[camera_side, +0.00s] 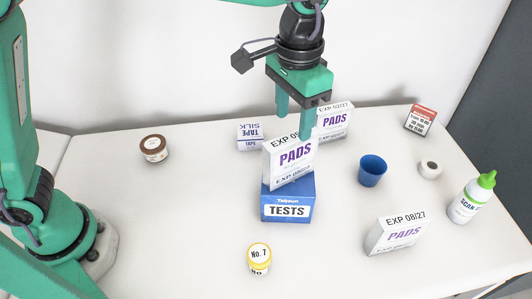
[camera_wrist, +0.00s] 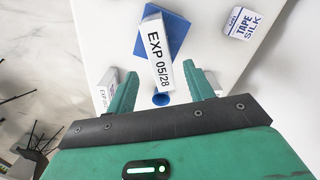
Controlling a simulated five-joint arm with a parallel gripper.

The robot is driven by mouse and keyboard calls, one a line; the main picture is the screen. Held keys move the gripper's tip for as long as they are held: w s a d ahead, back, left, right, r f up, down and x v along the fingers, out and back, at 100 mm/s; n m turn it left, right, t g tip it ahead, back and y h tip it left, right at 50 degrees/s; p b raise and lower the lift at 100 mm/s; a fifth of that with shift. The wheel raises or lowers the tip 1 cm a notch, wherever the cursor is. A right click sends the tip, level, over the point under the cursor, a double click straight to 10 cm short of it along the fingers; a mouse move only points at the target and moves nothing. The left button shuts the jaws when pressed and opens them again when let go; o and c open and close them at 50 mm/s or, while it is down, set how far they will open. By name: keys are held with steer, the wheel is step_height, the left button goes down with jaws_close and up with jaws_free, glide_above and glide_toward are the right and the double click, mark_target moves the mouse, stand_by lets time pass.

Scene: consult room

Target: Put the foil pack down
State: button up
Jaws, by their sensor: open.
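A white foil pack marked PADS (camera_side: 289,161) stands on the blue TESTS box (camera_side: 287,204), leaning somewhat in the side view. In the wrist view its top face (camera_wrist: 155,50) reads EXP 05/28, with the blue box (camera_wrist: 178,32) under it. My gripper (camera_side: 295,125) is open just above the pack. In the wrist view the gripper's fingers (camera_wrist: 160,72) are spread on either side of the pack's near end. The right finger overlaps the pack's upper edge in the side view, so I cannot tell if they touch.
Other PADS packs stand behind (camera_side: 335,122) and at front right (camera_side: 397,235). A tape box (camera_side: 250,136), brown jar (camera_side: 154,149), blue cup (camera_side: 372,171), white roll (camera_side: 430,168), green-capped bottle (camera_side: 470,199), yellow bottle (camera_side: 259,257) and red-and-white box (camera_side: 420,120) surround it. The left front is clear.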

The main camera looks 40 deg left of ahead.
steer(key=shift+r, duration=1.5)
steer(key=shift+a+r, duration=0.15)
steer(key=shift+a, duration=0.3)
steer(key=s+a+r+n+t, duration=0.1)
steer(key=s+a, duration=0.1)
steer(key=a, duration=0.6)
steer(key=s+a+r+n+t, duration=0.1)
steer(key=s+a+r, duration=0.15)
steer(key=a, duration=0.45)
steer(key=s+a+f+n+t, duration=0.2)
steer(key=s+a+f, duration=0.4)
steer(key=s+a, duration=0.5)
steer(key=shift+a+n+t, duration=0.3)
steer(key=shift+a+t, duration=0.2)
steer(key=shift+t, duration=0.3)
